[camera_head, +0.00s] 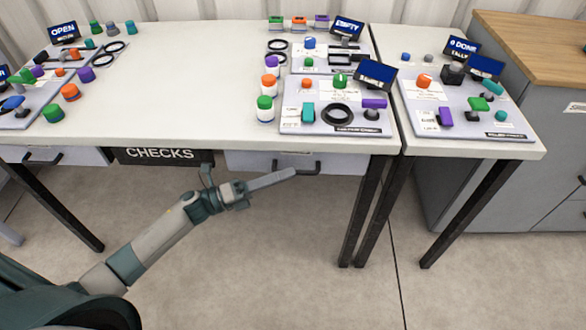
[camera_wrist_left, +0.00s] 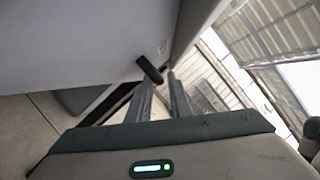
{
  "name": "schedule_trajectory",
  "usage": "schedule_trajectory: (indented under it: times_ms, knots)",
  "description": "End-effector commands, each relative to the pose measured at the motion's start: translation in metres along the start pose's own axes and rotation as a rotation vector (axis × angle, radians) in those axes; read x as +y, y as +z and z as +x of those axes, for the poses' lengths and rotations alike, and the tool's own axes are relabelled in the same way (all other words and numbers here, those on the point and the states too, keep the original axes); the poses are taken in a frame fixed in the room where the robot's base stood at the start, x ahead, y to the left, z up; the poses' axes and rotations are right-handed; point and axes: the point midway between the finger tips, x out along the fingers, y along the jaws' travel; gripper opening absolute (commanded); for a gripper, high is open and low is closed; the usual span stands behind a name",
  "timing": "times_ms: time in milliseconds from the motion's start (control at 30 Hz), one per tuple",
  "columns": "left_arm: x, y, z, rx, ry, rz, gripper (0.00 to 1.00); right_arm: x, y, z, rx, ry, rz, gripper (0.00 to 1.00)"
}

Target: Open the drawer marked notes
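Under the white table's front edge, a light drawer (camera_head: 262,161) with a black bar handle (camera_head: 297,167) is closed; no word shows on its front. A dark panel (camera_head: 196,157) marked CHECKS is left of it. Another light drawer (camera_head: 85,156) with a black handle is at the far left. I cannot read "notes" anywhere. My left gripper (camera_head: 291,173) is at the right drawer's handle. In the left wrist view its fingers (camera_wrist_left: 161,78) are apart, with a black handle (camera_wrist_left: 149,69) at their tips; contact is unclear. My right gripper is out of view.
The white tabletop (camera_head: 185,80) holds boards with coloured knobs and small signs. Black table legs (camera_head: 360,210) stand right of my left gripper. A grey cabinet (camera_head: 540,130) is at the right. The floor in front is clear.

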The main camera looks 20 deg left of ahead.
Motion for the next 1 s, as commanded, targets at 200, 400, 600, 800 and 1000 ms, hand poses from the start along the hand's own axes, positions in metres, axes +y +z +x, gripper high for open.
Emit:
schedule_trajectory:
  times_ms: [200,400,600,800,1000]
  knots:
    - [0.0,0.001,0.023,0.0,0.0,-0.001,0.18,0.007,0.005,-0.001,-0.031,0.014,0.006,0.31]
    - [0.0,0.0,0.028,0.001,0.001,-0.001,0.18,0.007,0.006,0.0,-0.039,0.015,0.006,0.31]
    - [0.0,0.0,0.028,0.0,0.001,-0.001,0.18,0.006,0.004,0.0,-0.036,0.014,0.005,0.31]
    - [0.001,0.0,0.027,0.0,0.001,-0.001,0.0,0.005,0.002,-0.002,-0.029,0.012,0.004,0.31]
    - [0.0,-0.001,0.027,0.0,0.001,-0.001,0.0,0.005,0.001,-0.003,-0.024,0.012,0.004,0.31]
